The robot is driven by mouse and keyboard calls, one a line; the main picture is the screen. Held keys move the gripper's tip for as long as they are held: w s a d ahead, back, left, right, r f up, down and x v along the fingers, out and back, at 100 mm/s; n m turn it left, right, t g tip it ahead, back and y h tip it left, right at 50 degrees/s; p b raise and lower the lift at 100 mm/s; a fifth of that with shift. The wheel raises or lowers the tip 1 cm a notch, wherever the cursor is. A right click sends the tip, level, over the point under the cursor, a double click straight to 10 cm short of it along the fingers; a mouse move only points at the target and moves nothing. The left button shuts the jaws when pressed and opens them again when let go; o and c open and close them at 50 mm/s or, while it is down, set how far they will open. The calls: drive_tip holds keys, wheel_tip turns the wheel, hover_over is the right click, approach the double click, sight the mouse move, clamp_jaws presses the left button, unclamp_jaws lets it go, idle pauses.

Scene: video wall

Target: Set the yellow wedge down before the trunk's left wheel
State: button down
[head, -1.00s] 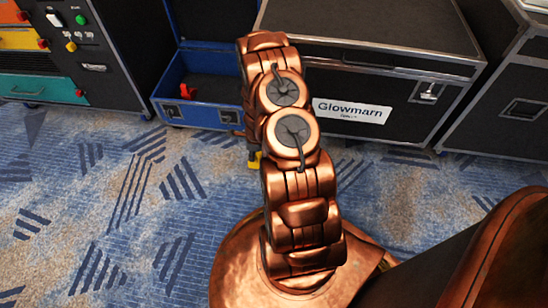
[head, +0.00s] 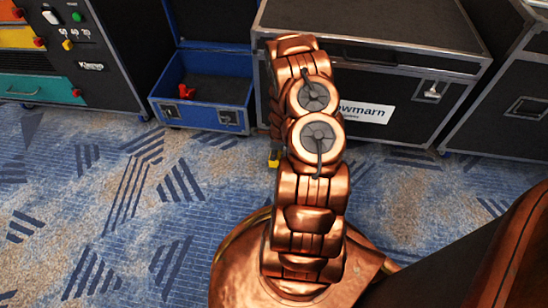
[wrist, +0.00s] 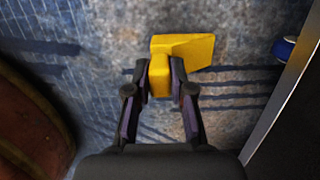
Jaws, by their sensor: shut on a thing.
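The yellow wedge (wrist: 184,50) is held in the jaws of my gripper (wrist: 162,85) in the wrist view, its broad end pointing right. A small part of the wedge (head: 273,160) shows at the left of my arm in the head view; my arm hides most of the gripper there. The black trunk (head: 385,110) with a white label stands behind my arm. In the wrist view, a trunk's metal edge (wrist: 282,105) runs along the right, and a blue wheel (wrist: 287,48) lies right of the wedge, apart from it. I cannot tell whether the wedge touches the carpet.
An open blue case (head: 205,115) with a red thing (head: 186,91) inside stands left of the trunk. A rack with coloured drawers (head: 55,60) is at the far left, another black case (head: 515,105) at the right. The patterned carpet (head: 130,210) in front is clear.

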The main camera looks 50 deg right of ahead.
drive_tip(key=shift+f+b, duration=0.3)
drive_tip(key=shift+f, duration=0.85)
drive_tip(key=shift+f, duration=0.1)
drive_tip(key=c, duration=1)
unclamp_jaws()
